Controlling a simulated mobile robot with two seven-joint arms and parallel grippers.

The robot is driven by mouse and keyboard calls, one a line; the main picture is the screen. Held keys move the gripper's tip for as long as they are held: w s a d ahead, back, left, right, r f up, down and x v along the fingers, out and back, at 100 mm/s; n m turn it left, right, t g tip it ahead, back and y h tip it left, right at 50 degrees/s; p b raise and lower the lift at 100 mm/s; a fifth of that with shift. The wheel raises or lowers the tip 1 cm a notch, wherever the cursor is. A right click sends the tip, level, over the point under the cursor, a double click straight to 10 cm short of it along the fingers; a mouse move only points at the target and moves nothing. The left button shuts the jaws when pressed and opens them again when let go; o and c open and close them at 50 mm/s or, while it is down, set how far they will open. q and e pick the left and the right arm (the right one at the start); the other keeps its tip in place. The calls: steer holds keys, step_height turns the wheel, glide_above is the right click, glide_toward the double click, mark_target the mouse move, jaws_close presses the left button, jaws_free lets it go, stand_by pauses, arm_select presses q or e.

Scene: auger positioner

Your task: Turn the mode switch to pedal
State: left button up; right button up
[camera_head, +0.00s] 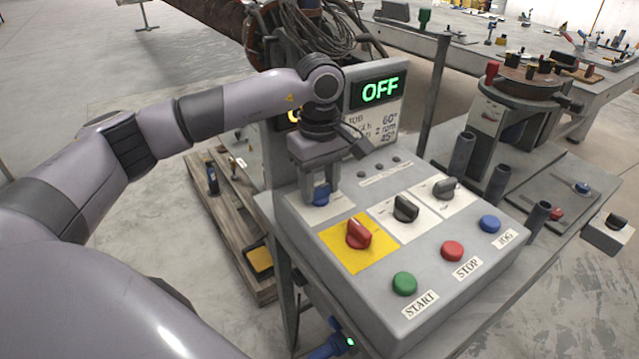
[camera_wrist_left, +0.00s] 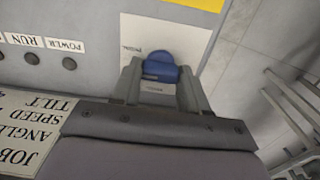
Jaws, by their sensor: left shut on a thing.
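A blue switch knob (camera_head: 321,196) sits on a white label plate (camera_head: 330,212) at the upper left of the grey control panel (camera_head: 380,300). My left gripper (camera_head: 319,186) points down over it, its fingers closed on either side of the knob. In the left wrist view, the blue knob (camera_wrist_left: 160,66) shows between the two fingers of my left gripper (camera_wrist_left: 159,86). My right gripper is out of view.
A red knob (camera_head: 359,233) on a yellow plate and two dark knobs (camera_head: 405,208) (camera_head: 446,188) stand close by. Green (camera_head: 405,284), red (camera_head: 452,251) and blue (camera_head: 490,223) buttons line the front. The display (camera_head: 379,90) reads OFF. My left arm crosses from the left.

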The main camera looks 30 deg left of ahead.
mark_target(320, 188)
arm_select(q)
steer(key=shift+r, duration=0.15)
steer(key=o, duration=1.1)
steer(key=shift+c, duration=0.2)
step_height(320, 188, up, 7)
steer(key=shift+r, duration=0.1)
